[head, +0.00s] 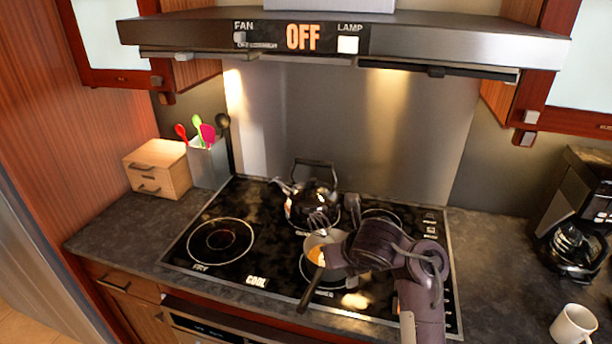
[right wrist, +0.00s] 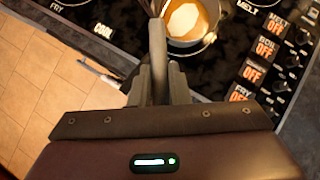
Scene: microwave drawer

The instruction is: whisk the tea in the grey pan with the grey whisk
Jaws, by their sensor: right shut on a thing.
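The grey pan (head: 311,241) sits on the black cooktop with tan tea in it, and its dark handle points toward the counter's front edge. The pan and tea also show at the top of the right wrist view (right wrist: 190,22). My right gripper (right wrist: 160,85) is shut on the grey whisk (right wrist: 158,50) by its handle. In the head view the whisk's wires (head: 318,221) show at the pan's far rim; I cannot tell whether they touch the tea. My right gripper in the head view (head: 335,255) partly hides the pan's right side. My left gripper is not in view.
A black kettle (head: 312,203) stands close behind the pan. A utensil holder (head: 207,165) and a wooden box (head: 157,168) stand at the back left. A coffee maker (head: 575,225) and white mug (head: 573,325) are at the right. The left burner (head: 221,240) is clear.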

